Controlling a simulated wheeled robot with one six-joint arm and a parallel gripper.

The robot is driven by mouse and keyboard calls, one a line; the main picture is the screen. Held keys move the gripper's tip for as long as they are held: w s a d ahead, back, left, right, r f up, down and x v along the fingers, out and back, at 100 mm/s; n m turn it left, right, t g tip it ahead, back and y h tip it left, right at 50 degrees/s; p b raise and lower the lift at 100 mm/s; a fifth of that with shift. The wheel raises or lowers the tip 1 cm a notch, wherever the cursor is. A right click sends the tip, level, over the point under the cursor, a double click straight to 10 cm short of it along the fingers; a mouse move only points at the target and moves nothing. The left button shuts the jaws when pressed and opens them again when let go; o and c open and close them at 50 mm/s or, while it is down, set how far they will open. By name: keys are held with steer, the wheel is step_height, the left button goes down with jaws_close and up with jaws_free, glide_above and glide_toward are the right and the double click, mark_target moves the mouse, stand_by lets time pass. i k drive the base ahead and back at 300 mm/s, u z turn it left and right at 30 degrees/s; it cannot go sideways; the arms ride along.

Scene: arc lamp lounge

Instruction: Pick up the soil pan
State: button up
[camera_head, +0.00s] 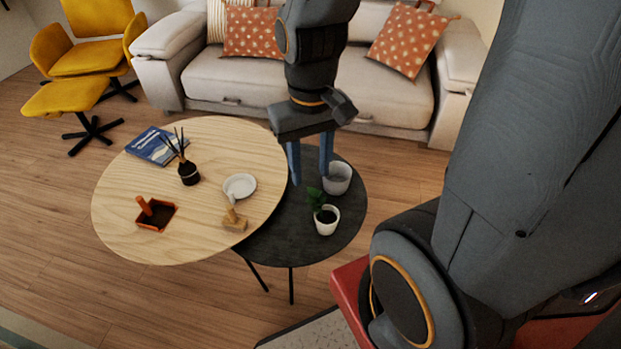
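The soil pan (163,223) looks like a small square orange pan with dark soil inside and a stubby orange-brown handle rising at its upper left. It lies on the near left part of the round light-wood table (130,235). My gripper (311,177) points down with its two blue fingers apart and nothing visible between them. It appears above the dark round table, well to the right of the pan. Nothing covers the pan.
A dark reed diffuser (189,173), blue book (153,147), white dish (240,185) and wooden-handled tool (234,220) share the wooden table. The dark table (300,240) holds a potted plant (326,219) and pale pot (338,179). A sofa (230,83) stands behind.

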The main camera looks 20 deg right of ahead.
mark_target(154, 215)
steer(key=u, duration=2.45)
steer(key=k, duration=1)
steer(key=z, duration=1.15)
steer(key=i, duration=1)
steer(key=u, duration=0.05)
